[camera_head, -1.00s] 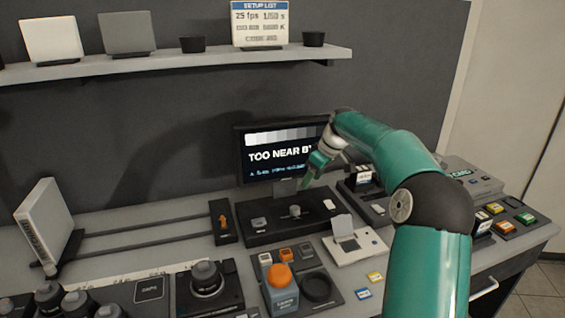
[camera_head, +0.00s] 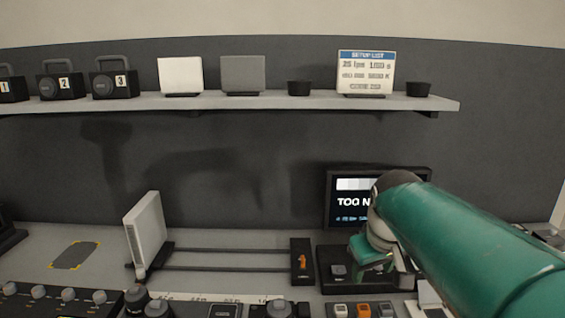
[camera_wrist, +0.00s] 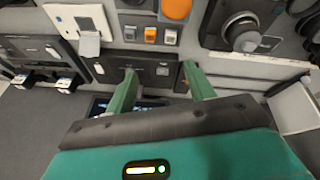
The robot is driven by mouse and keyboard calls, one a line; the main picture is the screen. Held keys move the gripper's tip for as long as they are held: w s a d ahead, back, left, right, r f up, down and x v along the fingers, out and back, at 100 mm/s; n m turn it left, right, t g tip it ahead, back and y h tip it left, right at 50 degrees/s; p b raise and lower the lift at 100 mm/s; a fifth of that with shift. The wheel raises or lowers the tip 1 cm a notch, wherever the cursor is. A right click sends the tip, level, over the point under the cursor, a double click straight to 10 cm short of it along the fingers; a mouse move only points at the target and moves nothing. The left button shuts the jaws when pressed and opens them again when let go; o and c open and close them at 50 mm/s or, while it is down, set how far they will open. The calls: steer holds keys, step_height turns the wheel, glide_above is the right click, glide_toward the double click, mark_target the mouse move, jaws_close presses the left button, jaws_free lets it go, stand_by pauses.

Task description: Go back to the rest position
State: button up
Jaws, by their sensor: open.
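My gripper (camera_head: 380,264) is low at the right in the head view, in front of the monitor (camera_head: 345,212) and above the black control box (camera_head: 330,282) at its foot. My green arm comes in from the right edge and covers part of the screen. In the wrist view my gripper (camera_wrist: 159,69) has its two green fingers spread apart with nothing between them. The black box (camera_wrist: 155,74) lies beyond the fingertips, and I cannot tell the gap to it.
A white upright panel (camera_head: 147,232) stands by two dark rails on the desk. Above, a shelf (camera_head: 230,102) holds cards, cups and numbered black boxes. An orange knob (camera_wrist: 178,8) and grey and orange buttons show in the wrist view. The wall space between shelf and desk is clear.

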steer(key=s+a+f+m, duration=0.1)
steer(key=s+f, duration=0.1)
steer(key=s, duration=0.6)
steer(key=s+a+f+m+t, duration=0.1)
steer(key=s+f+m, duration=0.1)
steer(key=s, duration=0.6)
steer(key=shift+s+f+t+y, duration=0.3)
steer(key=shift+s+f, duration=0.05)
steer(key=shift+f, duration=0.45)
steer(key=c, duration=0.4)
steer(key=shift+o, duration=0.2)
steer(key=shift+a, duration=0.15)
steer(key=shift+a, duration=0.1)
